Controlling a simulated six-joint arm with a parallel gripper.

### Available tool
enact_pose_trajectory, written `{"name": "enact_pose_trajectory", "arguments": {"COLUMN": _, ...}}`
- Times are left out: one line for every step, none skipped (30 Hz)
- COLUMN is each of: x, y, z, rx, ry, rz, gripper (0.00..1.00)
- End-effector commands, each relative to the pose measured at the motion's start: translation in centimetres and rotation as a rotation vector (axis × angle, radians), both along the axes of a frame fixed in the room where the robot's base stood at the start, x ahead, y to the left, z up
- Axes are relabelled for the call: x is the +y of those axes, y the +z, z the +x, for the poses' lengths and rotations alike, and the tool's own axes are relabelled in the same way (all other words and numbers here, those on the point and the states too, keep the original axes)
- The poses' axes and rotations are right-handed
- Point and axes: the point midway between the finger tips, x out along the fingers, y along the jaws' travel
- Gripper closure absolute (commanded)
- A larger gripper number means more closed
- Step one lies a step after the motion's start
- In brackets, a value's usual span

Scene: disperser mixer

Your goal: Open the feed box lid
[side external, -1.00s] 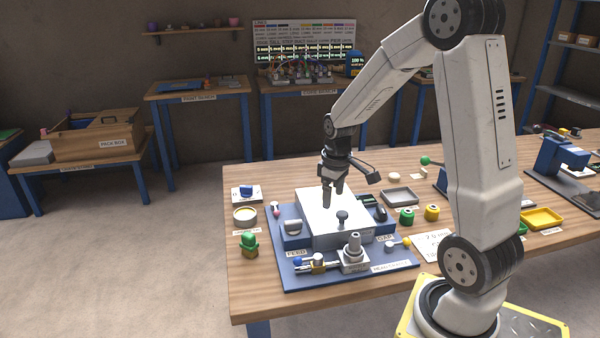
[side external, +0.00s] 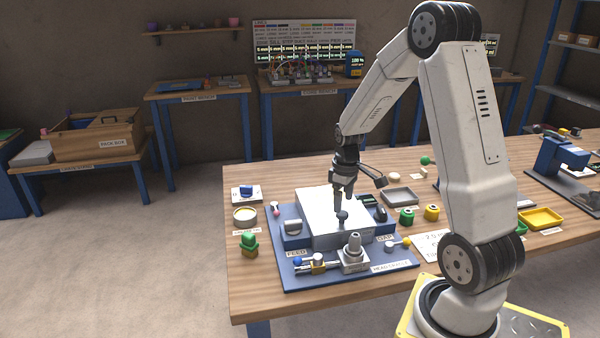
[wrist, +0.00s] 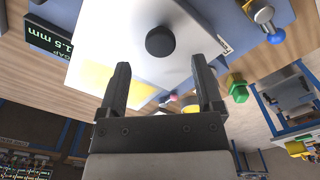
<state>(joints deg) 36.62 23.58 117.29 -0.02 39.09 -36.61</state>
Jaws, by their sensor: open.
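The white feed box lid (side external: 318,212) lies flat and closed on the box, on the blue base plate (side external: 290,277) on the workbench. A dark round knob (side external: 342,217) stands on the lid near its front edge. My gripper (side external: 343,200) is open and empty, pointing down just above the knob. In the wrist view the knob (wrist: 160,41) shows beyond the open fingertips (wrist: 159,63), roughly centred between them. The white lid (wrist: 198,42) shows around it, with a yellow patch. I cannot tell whether the fingers reach the knob's height.
A metal fitting (side external: 353,254) with a post stands in front of the box. A green-topped part (side external: 250,245) and a round tin (side external: 244,215) stand left of the plate. Green (side external: 407,216) and yellow (side external: 432,212) parts and a grey tray (side external: 400,197) are to the right.

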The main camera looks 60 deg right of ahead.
Motion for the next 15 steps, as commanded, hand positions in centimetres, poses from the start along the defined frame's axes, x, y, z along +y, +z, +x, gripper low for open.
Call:
{"name": "enact_pose_trajectory", "arguments": {"x": 0.1, "y": -0.7, "z": -0.1, "rx": 0.003, "ry": 0.000, "rz": 0.003, "gripper": 0.16}}
{"name": "enact_pose_trajectory", "arguments": {"x": 0.1, "y": -1.1, "z": -0.1, "rx": 0.003, "ry": 0.000, "rz": 0.002, "gripper": 0.16}}
{"name": "enact_pose_trajectory", "arguments": {"x": 0.1, "y": -1.5, "z": -0.1, "rx": 0.003, "ry": 0.000, "rz": 0.002, "gripper": 0.16}}
{"name": "enact_pose_trajectory", "arguments": {"x": 0.1, "y": -1.8, "z": -0.1, "rx": 0.003, "ry": 0.000, "rz": 0.002, "gripper": 0.16}}
{"name": "enact_pose_trajectory", "arguments": {"x": 0.0, "y": -2.1, "z": -0.1, "rx": 0.003, "ry": 0.000, "rz": 0.002, "gripper": 0.16}}
{"name": "enact_pose_trajectory", "arguments": {"x": 0.0, "y": -2.5, "z": 0.0, "rx": 0.002, "ry": 0.000, "rz": 0.002, "gripper": 0.16}}
{"name": "enact_pose_trajectory", "arguments": {"x": 0.0, "y": -2.7, "z": -0.1, "rx": 0.003, "ry": 0.000, "rz": 0.002, "gripper": 0.16}}
{"name": "enact_pose_trajectory", "arguments": {"x": 0.0, "y": -2.9, "z": -0.1, "rx": 0.003, "ry": 0.000, "rz": 0.002, "gripper": 0.16}}
{"name": "enact_pose_trajectory", "arguments": {"x": 0.0, "y": -3.2, "z": 0.0, "rx": 0.002, "ry": 0.000, "rz": 0.001, "gripper": 0.16}}
{"name": "enact_pose_trajectory", "arguments": {"x": 0.0, "y": -3.3, "z": 0.0, "rx": 0.001, "ry": 0.000, "rz": 0.001, "gripper": 0.16}}
{"name": "enact_pose_trajectory", "arguments": {"x": 0.0, "y": -3.5, "z": 0.0, "rx": 0.001, "ry": 0.000, "rz": 0.001, "gripper": 0.16}}
{"name": "enact_pose_trajectory", "arguments": {"x": 0.0, "y": -3.6, "z": 0.0, "rx": 0.001, "ry": 0.000, "rz": 0.001, "gripper": 0.16}}
{"name": "enact_pose_trajectory", "arguments": {"x": 0.0, "y": -3.7, "z": 0.0, "rx": 0.001, "ry": 0.000, "rz": 0.001, "gripper": 0.16}}
{"name": "enact_pose_trajectory", "arguments": {"x": 0.0, "y": -3.8, "z": 0.0, "rx": 0.001, "ry": 0.000, "rz": 0.001, "gripper": 0.16}}
{"name": "enact_pose_trajectory", "arguments": {"x": 0.0, "y": -3.8, "z": 0.0, "rx": 0.001, "ry": 0.000, "rz": 0.000, "gripper": 0.16}}
